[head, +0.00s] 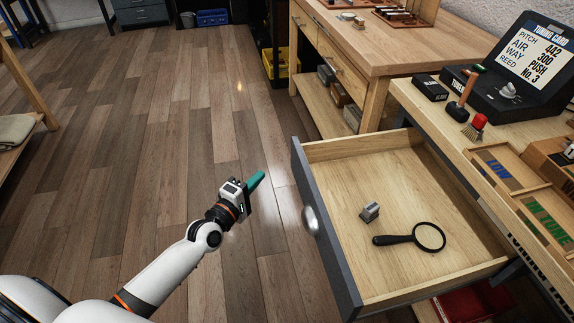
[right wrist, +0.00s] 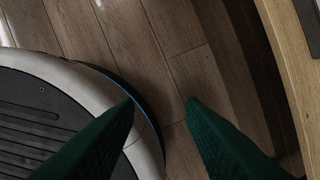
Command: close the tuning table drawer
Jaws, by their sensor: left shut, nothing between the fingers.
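The tuning table drawer (head: 338,255) is pulled far out, with a dark grey front and a round metal knob (head: 310,220) facing left. Inside it lie a magnifying glass (head: 428,238) and a small grey metal piece (head: 370,212). My left gripper (head: 256,181) has green fingers and is shut and empty. It is over the floor to the left of the drawer front, apart from the knob. My right gripper (right wrist: 160,103) shows only in the right wrist view, its two green fingers apart with nothing between them, above the floor.
The tuning table top (head: 408,95) carries a tuning card screen (head: 535,50), a red-tipped brush (head: 475,127) and labelled trays. A wooden workbench (head: 385,50) stands behind the drawer. A red box (head: 475,302) is below the drawer. The wood floor at left is clear.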

